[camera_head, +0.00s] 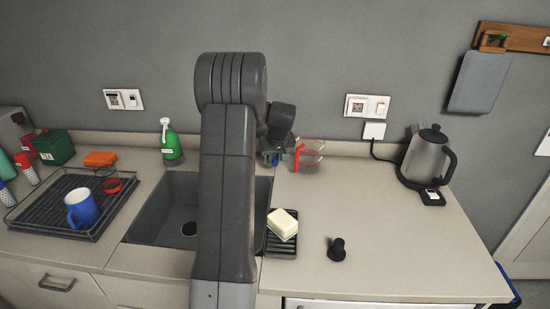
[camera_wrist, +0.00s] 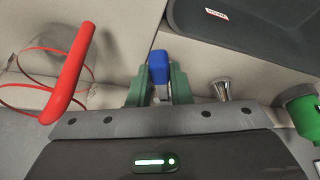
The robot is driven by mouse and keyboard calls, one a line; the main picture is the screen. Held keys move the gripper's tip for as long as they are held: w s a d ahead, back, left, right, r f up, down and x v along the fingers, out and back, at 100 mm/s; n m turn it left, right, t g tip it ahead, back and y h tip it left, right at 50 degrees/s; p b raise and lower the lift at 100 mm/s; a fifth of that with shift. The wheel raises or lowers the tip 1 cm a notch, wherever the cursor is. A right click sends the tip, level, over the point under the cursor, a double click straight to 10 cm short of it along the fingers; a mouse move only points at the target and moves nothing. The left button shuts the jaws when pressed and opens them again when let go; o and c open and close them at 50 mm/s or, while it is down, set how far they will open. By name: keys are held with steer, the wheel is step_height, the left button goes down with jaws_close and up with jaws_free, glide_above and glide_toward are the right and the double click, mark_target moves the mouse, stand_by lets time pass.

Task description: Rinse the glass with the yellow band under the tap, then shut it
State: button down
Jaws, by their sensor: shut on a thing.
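My gripper (camera_head: 274,157) is at the back right corner of the sink, partly behind my arm. In the wrist view, its green fingers (camera_wrist: 159,88) are shut on a blue piece (camera_wrist: 158,66), which may be the tap's handle. A short metal part (camera_wrist: 222,89), perhaps of the tap, shows to the right of the fingers. My arm hides the tap in the head view. I cannot make out a yellow band on any glass. Two small clear vessels with reddish bands, one at the back (camera_head: 105,172) and one in front (camera_head: 113,185), stand on the drying rack.
A clear jug with red handle (camera_head: 298,155) stands close to the right of my gripper. The sink (camera_head: 155,215) lies left of my arm. A soap dish (camera_head: 280,246) with soap, a black stopper (camera_head: 337,249) and a kettle (camera_head: 426,158) stand right. The drying rack (camera_head: 40,222) holds a blue mug (camera_head: 82,208).

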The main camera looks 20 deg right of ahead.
steer(key=shift+w+a+m+h+b, duration=0.2)
steer(key=shift+a+m+h+b, duration=0.25)
steer(key=shift+a+m+b, duration=0.55)
steer(key=shift+w+a+m+h+b, duration=0.25)
steer(key=shift+a+m+h, duration=0.25)
steer(key=shift+m, duration=0.9)
steer(key=c, duration=1.3)
jaws_free()
steer(key=shift+a, duration=0.1)
steer(key=b+v, duration=0.1)
steer(key=v, duration=1.3)
steer(key=shift+w, duration=0.2)
